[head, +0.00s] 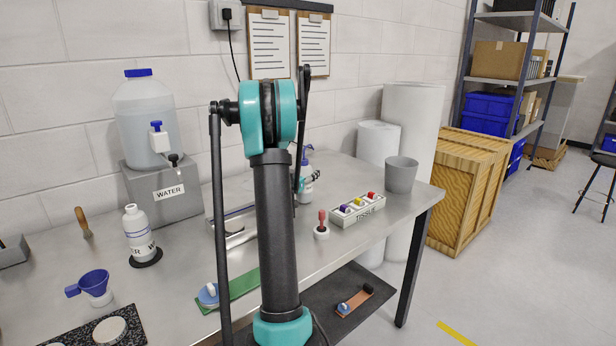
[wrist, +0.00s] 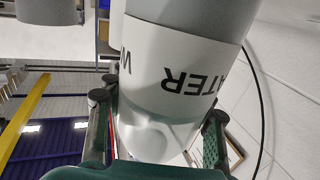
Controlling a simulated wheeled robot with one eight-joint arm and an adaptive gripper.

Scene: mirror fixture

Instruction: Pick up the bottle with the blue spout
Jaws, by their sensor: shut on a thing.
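The bottle with the blue spout (head: 306,190) is white, upright, and partly hidden behind my arm in the head view. Its blue top shows beside the arm. In the wrist view, a pale bottle (wrist: 185,50) with a white label reading WATER, upside down in the picture, fills the space between my fingers. My gripper (wrist: 158,110) is shut on it, with a finger on each side. In the head view, my gripper is mostly hidden behind the arm. I cannot tell whether the bottle's base touches the bench.
A white-capped bottle (head: 138,238) stands on a dark disc at the left of the metal bench (head: 185,285). A water tank (head: 146,118) sits on a grey block behind. A tissue-labelled rack (head: 358,209), a red-handled stamp (head: 322,225) and a grey cup (head: 401,175) are to the right.

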